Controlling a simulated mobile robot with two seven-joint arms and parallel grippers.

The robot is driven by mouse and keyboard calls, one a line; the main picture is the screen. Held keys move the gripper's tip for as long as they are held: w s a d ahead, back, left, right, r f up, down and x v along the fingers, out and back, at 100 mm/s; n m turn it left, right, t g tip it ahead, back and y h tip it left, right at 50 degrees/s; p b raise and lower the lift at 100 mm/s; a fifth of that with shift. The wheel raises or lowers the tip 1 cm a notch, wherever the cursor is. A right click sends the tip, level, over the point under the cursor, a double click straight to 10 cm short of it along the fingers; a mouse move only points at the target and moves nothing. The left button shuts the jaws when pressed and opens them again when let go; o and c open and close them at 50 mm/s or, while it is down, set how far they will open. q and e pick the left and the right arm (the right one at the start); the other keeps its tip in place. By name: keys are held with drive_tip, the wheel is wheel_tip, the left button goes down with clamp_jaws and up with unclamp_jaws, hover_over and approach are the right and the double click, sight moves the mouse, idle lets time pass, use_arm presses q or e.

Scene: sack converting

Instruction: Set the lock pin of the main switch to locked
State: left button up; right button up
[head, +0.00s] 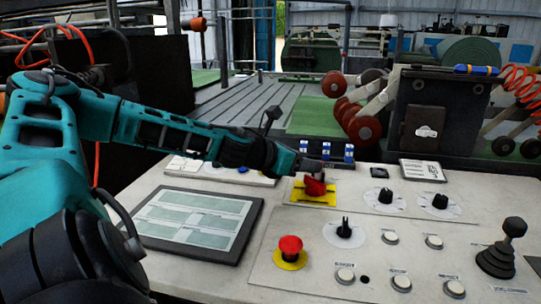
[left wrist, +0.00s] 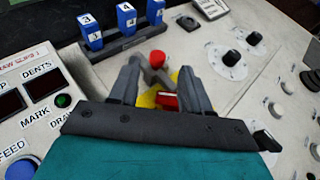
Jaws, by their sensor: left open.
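The main switch (head: 316,187) is a red rotary handle on a yellow plate (head: 327,200) in the console's upper middle in the head view. My left gripper (head: 309,167) is over it, its fingers close above the handle. In the left wrist view the open fingers (left wrist: 160,70) stand on either side of the switch. Between them show a red rounded end (left wrist: 158,58), a grey piece below it, and a red part (left wrist: 168,101) over yellow. The fingers hide much of the switch. I cannot clearly pick out the lock pin or tell its setting. My right gripper is not in view.
Blue numbered blocks (left wrist: 126,19) stand in a dark rack just behind the switch. A red mushroom button (head: 290,246), black knobs (head: 344,228) and a joystick (head: 513,228) rise from the console. A flat display (head: 192,222) lies to the left.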

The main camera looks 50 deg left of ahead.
use_arm(q)
drive_tip(key=shift+s+a+r+b, duration=0.15)
drive_tip(key=shift+s+b, duration=0.85)
drive_tip(key=shift+b, duration=0.15)
drive_tip(key=b+v, duration=0.2)
drive_tip(key=v, duration=0.2)
drive_tip(key=shift+r, duration=0.1)
drive_tip(key=b+v, duration=0.1)
drive_tip(key=v, duration=0.3)
drive_tip(key=shift+r, duration=0.1)
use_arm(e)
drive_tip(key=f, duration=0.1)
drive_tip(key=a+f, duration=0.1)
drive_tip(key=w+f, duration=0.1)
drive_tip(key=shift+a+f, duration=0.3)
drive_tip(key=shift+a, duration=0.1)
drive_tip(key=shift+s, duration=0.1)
